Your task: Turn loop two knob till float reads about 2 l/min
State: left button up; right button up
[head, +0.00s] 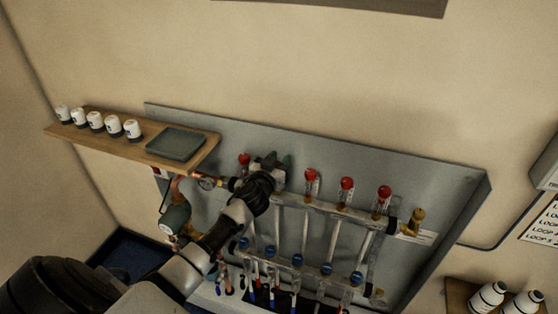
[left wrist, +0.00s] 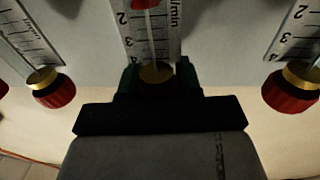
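Above the collar in that view is the flow gauge (left wrist: 153,35) with numbers 2, 3 and 4 running downward. Its red float (left wrist: 150,4) shows at the top edge, a little above the 2 mark. My right gripper is not in view.
Neighbouring red knobs flank the gripper: one at the left (left wrist: 54,91), one at the right (left wrist: 291,91). More red knobs (head: 346,184) continue rightward. A wooden shelf (head: 90,140) with several white-capped pots and a grey tray (head: 176,144) juts out at the upper left.

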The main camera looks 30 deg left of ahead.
pick_arm(q)
jog(key=shift+c, duration=1.2)
jog(key=n+g+y+b, duration=0.1)
jog(key=y+b, duration=0.1)
jog(key=n+y+b, duration=0.2)
jog(key=b, duration=0.1)
jog(key=n+g+y+b, duration=0.1)
jog(key=y+b, duration=0.1)
jog(key=shift+s+a+n+g+y+b, duration=0.1)
jog(key=shift+a+n+g+y+b, duration=0.2)
jog(key=shift+y+b, duration=0.1)
jog(key=o, duration=0.9)
jog(key=shift+s, duration=0.1)
